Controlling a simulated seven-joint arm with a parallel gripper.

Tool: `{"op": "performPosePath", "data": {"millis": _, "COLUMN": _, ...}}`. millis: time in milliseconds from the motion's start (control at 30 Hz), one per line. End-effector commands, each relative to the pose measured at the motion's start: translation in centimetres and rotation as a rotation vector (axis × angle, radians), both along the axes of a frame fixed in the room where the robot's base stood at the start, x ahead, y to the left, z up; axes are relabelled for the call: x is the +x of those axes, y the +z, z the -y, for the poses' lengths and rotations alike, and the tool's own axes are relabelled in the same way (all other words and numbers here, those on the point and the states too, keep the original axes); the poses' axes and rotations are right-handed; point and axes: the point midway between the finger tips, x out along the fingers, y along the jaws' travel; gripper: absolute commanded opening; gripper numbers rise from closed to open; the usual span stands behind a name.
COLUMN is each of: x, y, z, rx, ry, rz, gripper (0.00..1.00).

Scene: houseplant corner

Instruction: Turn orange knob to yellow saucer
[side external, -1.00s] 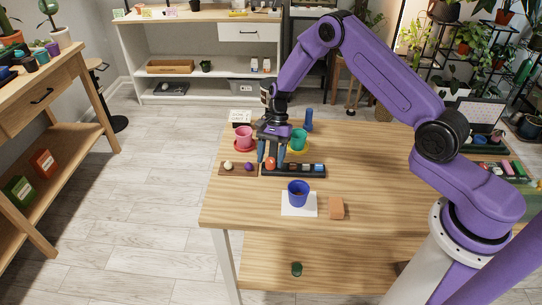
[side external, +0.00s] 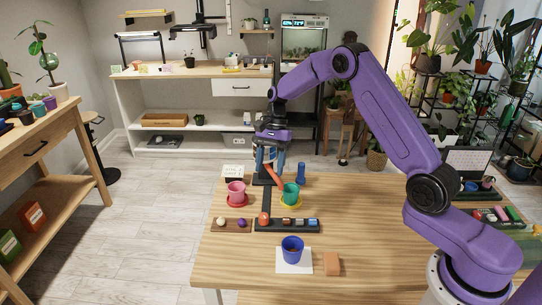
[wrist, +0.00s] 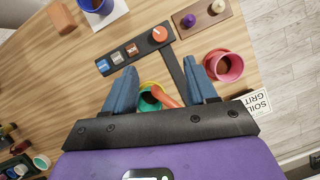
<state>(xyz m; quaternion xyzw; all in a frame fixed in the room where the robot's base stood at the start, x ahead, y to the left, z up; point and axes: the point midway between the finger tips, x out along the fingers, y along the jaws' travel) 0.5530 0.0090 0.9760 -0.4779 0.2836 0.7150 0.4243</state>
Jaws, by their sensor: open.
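The orange knob (side external: 264,218) sits at the left end of a black panel (side external: 300,225); it also shows in the wrist view (wrist: 159,34). My gripper (side external: 270,170) is open, empty and apart from the knob, above and behind it. The yellow saucer (side external: 283,203) is under the teal pot (side external: 290,191). A black strip (side external: 267,200) runs back from the knob. An orange-red arm (side external: 274,173) slants toward the teal pot and lies over part of it in the wrist view (wrist: 166,98). The knob's mark is too small to read.
A pink pot (side external: 236,188) stands on a red saucer (side external: 228,203) left of the strip. A blue pot (side external: 292,245) on white paper and an orange-brown block (side external: 332,263) are in front. A blue cylinder (side external: 301,173) stands behind. The table's right side is mostly clear.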

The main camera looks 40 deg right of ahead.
Motion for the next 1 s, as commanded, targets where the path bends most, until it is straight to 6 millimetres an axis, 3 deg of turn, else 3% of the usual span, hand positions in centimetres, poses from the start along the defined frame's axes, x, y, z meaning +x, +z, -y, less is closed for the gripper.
{"op": "performPosePath", "data": {"millis": 100, "x": 0.3, "y": 1.4, "z": 0.5, "rx": 0.0, "ry": 0.001, "rz": 0.002, "gripper": 0.57}}
{"op": "performPosePath", "data": {"millis": 333, "x": 0.5, "y": 2.4, "z": 0.9, "rx": -0.001, "ry": -0.001, "rz": -0.001, "gripper": 0.57}}
{"op": "performPosePath", "data": {"millis": 800, "x": 0.5, "y": 2.4, "z": 0.9, "rx": 0.001, "ry": 0.0, "rz": 0.0, "gripper": 0.57}}
{"op": "performPosePath", "data": {"millis": 1000, "x": 0.2, "y": 0.9, "z": 0.3, "rx": 0.0, "ry": 0.001, "rz": -0.003, "gripper": 0.57}}
